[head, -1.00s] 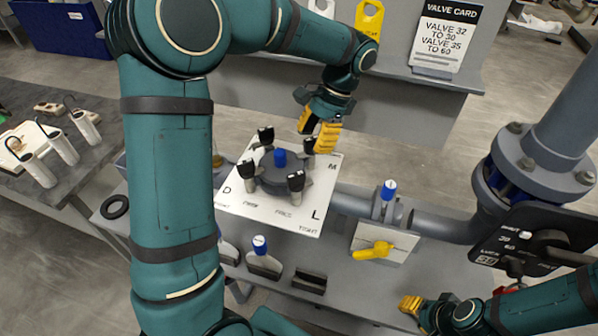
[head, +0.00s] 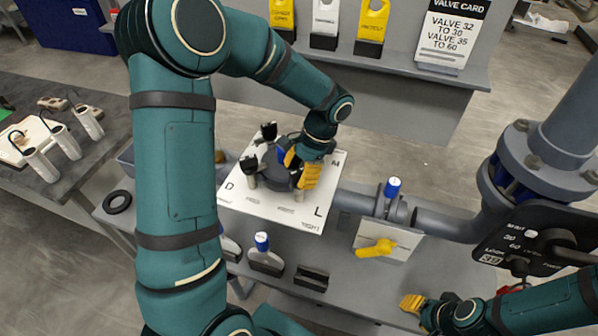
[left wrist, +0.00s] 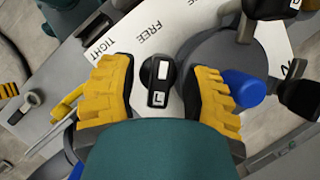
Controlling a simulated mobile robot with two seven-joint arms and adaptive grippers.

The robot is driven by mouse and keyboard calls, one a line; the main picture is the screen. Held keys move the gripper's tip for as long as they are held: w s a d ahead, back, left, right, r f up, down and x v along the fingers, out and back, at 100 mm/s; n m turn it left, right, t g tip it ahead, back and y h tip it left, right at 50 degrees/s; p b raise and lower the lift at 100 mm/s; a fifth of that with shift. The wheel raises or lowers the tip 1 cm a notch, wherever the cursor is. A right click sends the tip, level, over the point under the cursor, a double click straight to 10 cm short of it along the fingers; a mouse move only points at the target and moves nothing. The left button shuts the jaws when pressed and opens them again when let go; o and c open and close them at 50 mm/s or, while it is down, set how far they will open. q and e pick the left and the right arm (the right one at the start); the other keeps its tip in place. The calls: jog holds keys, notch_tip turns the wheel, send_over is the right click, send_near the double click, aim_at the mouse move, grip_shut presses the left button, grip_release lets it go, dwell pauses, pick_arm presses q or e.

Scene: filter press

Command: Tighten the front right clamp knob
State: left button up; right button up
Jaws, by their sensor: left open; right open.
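The filter press (head: 275,168) is a round grey body with a blue part at its middle, on a white plate (head: 262,207) with printed letters and words. The front right clamp knob is black with a white mark and an L tag; my left gripper (head: 300,169) hides it in the head view. In the left wrist view the knob (left wrist: 158,82) stands between the two yellow fingers of my left gripper (left wrist: 159,70), with a gap on both sides. The words FREE and TIGHT are printed near it. My right gripper (head: 412,304) is open and empty above the bench, lower right.
Two other clamp knobs, back left (head: 268,131) and front left (head: 249,164), stand close by. A pipe with a blue-topped valve (head: 392,187) and a yellow handle (head: 376,248) lies to the right. A blue-topped block (head: 265,255) sits in front of the plate.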

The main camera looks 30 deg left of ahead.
pick_arm(q)
jog(key=shift+c, duration=0.4)
grip_shut()
jog(key=shift+n, duration=0.4)
jog(key=n+h, duration=0.1)
jog(key=n, duration=0.2)
jog(key=shift+n+g+h, duration=0.3)
jog(key=shift+g, duration=0.1)
pick_arm(e)
jog(key=shift+r, duration=0.25)
pick_arm(q)
jog(key=n+h+p, duration=0.1)
jog(key=n, duration=0.3)
jog(key=shift+n+h, duration=0.3)
jog(key=shift+h, duration=0.1)
jog(key=n, duration=0.2)
jog(key=n+h, duration=0.1)
jog(key=n, duration=0.1)
jog(key=shift+n+t+h+p, duration=0.3)
jog(key=shift+t+p, duration=0.05)
jog(key=shift+t, duration=0.05)
jog(key=shift+n+t+h+p, duration=0.2)
jog(key=shift+n+t+h, duration=0.15)
jog(key=shift+n, duration=0.75)
jog(key=shift+n+t+h+p, duration=0.2)
jog(key=shift+n+t+h, duration=0.15)
jog(key=shift+n, duration=0.75)
pick_arm(e)
jog(key=shift+r, duration=1.05)
